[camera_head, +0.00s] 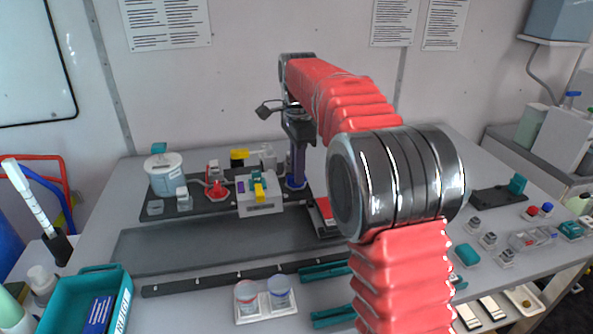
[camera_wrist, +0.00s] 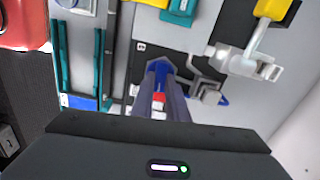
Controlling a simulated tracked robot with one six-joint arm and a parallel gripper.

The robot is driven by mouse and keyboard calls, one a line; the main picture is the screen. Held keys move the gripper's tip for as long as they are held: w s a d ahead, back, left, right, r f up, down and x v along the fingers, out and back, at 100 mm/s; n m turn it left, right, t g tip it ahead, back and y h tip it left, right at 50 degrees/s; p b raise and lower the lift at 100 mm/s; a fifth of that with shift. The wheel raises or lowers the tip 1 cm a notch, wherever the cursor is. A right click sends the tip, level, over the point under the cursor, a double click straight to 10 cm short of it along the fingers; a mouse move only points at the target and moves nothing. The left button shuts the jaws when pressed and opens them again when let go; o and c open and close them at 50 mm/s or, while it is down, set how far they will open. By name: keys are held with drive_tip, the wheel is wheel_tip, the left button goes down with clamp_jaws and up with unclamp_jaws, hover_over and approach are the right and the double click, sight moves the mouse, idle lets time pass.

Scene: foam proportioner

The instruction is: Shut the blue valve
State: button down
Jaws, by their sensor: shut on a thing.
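The blue valve (camera_head: 295,184) sits at the right end of the dark panel on the bench, in the head view. My gripper (camera_head: 297,174) points down over it, its fingertips at the valve. In the wrist view the two fingers (camera_wrist: 160,84) are close together, shut on a blue part, the blue valve's handle (camera_wrist: 158,70). A small red part shows between the fingers. The fingers hide much of the valve, so I cannot read its handle angle well.
A white unit with a yellow lever (camera_head: 258,200), a red valve (camera_head: 215,188) and a white tank (camera_head: 164,175) stand left of my gripper. Two cups (camera_head: 262,296) and a teal bin (camera_head: 90,300) are in front. My arm hides part of the bench at right.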

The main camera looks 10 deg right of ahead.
drive_tip(key=n, duration=0.3)
drive_tip(key=shift+w+n, duration=0.15)
drive_tip(key=shift+n, duration=0.25)
drive_tip(key=n, duration=0.4)
drive_tip(key=shift+w+a+n, duration=0.1)
drive_tip(key=shift+n, duration=0.2)
drive_tip(key=n, duration=0.4)
drive_tip(key=shift+a+n, duration=0.15)
drive_tip(key=shift+n, duration=2.05)
drive_tip(key=shift+w, duration=0.1)
drive_tip(key=c, duration=1.7)
unclamp_jaws()
drive_tip(key=shift+c, duration=0.2)
drive_tip(key=shift+r, duration=0.15)
wheel_tip(320, 180, up, 13)
drive_tip(key=shift+r, duration=0.2)
